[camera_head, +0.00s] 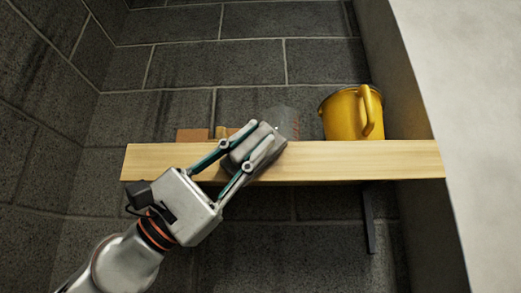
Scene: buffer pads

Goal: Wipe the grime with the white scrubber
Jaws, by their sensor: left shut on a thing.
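My left gripper (258,137) reaches up from the lower left to the wooden shelf. Its two fingers are shut on a pale grey-white block, which looks like the white scrubber (241,153); the fingers partly hide it. Just beyond the fingertips, to the upper right, is a dull grey patch (285,121) with a reddish right edge. It may be the grime, but I cannot tell for sure, nor whether the scrubber touches it. My right gripper is not in view.
The wooden shelf (370,161) crosses the dark block wall (252,61). A yellow jug (344,118) stands on it at the right. A brown block (192,135) lies behind the gripper at the left. A dark bracket (369,222) hangs below. A pale wall closes the right side.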

